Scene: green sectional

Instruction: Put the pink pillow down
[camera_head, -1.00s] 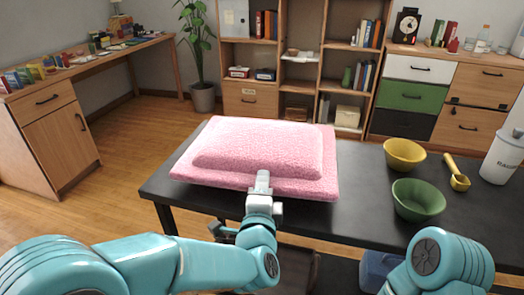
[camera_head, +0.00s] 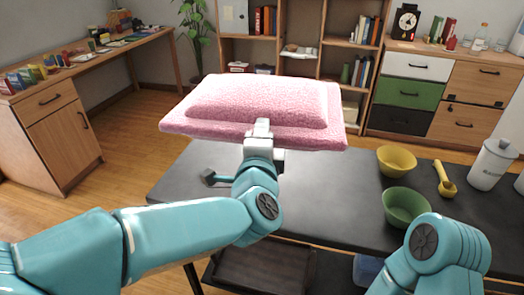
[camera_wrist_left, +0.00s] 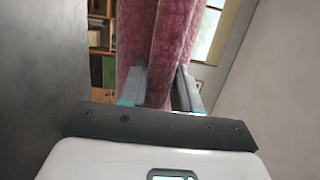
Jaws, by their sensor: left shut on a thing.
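The pink pillow (camera_head: 258,100) is held up in the air above the black table (camera_head: 320,187), with clear space showing under its front edge. It lies roughly flat. My left gripper (camera_head: 261,126) is shut on the middle of its front edge. In the left wrist view the two fingers (camera_wrist_left: 161,72) sit on either side of the pink cloth (camera_wrist_left: 170,35). My right arm shows at the lower right of the head view, but its gripper is out of sight.
A yellow bowl (camera_head: 396,161), a green bowl (camera_head: 405,207), a yellow scoop (camera_head: 444,180) and a white canister (camera_head: 491,165) stand on the table's right. A small hammer-like tool (camera_head: 210,178) lies at the left. The table's middle is clear.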

